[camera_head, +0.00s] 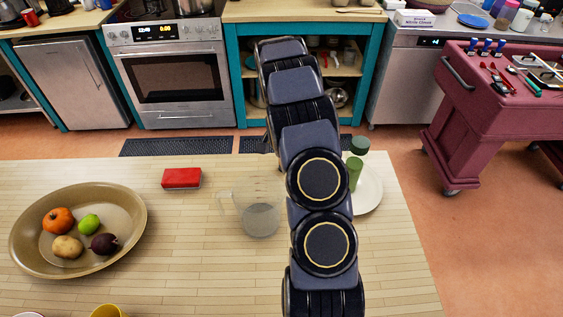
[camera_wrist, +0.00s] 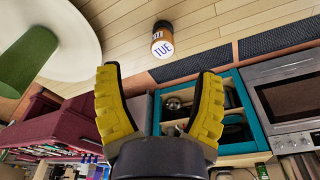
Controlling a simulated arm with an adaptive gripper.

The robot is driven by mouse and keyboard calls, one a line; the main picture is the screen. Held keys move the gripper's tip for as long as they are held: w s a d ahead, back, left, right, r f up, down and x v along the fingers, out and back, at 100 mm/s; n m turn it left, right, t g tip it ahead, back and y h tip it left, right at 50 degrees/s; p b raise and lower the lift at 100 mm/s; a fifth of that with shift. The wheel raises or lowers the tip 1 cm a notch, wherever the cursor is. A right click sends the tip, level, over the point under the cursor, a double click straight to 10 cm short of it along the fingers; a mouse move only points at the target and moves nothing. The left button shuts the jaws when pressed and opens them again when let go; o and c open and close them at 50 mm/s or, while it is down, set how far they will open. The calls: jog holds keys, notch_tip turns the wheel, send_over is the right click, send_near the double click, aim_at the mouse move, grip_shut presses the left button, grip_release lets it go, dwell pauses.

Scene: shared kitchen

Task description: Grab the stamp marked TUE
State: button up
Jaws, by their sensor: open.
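A green object (camera_wrist: 28,55) is by a white plate (camera_wrist: 75,30); the plate (camera_head: 371,190) also shows right of my arm. A clear measuring jug (camera_head: 259,218) stands left of the arm. A red block (camera_head: 182,178) and a fruit bowl (camera_head: 22,247) are farther left.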

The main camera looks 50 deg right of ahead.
jog(key=shift+d+f, duration=0.55)
jog(key=shift+f, duration=0.3)
jog(key=f, duration=0.7)
jog(key=shift+w+d, duration=0.25)
jog(key=shift+w, duration=0.1)
grip_shut()
